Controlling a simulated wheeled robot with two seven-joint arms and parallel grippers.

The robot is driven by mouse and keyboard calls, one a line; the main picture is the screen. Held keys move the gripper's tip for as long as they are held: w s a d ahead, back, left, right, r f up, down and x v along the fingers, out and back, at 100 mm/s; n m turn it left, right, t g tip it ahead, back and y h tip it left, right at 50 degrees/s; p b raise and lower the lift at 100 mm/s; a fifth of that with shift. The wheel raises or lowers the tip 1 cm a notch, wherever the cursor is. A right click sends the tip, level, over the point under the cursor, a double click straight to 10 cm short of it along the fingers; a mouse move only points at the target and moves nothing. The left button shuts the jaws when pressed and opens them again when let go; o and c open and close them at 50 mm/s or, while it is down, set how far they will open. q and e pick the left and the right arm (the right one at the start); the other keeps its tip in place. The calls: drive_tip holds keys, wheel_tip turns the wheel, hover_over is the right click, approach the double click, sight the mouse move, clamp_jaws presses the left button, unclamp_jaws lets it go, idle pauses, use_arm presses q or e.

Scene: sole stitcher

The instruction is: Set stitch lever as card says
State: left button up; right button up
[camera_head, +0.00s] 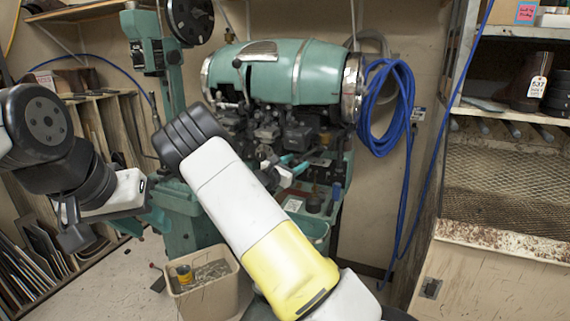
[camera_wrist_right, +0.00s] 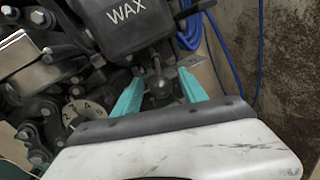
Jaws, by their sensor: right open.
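The green sole stitcher (camera_head: 280,75) stands against the back wall. In the right wrist view, a dark round knob (camera_wrist_right: 160,88), apparently the stitch lever's, sits between the teal fingers of my right gripper (camera_wrist_right: 160,95). The fingers are apart; I cannot tell whether either touches it. A round dial (camera_wrist_right: 85,110) with numbers shows left of the fingers. In the head view my right gripper (camera_head: 290,168) is at the machine's front. My left gripper (camera_head: 145,215) is at the left, its fingers hard to separate from the green stand. A white tag (camera_head: 537,87) reading 537 hangs on a boot; its smaller print is unreadable.
A black box marked WAX (camera_wrist_right: 125,15) is just above the right fingers. A bin (camera_head: 203,290) stands on the floor below. A blue hose (camera_head: 390,105) hangs right of the machine. A shelf rack (camera_head: 510,190) stands at the right, with a pink note (camera_head: 526,12) above.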

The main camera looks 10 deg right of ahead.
clamp_jaws()
idle(1.4)
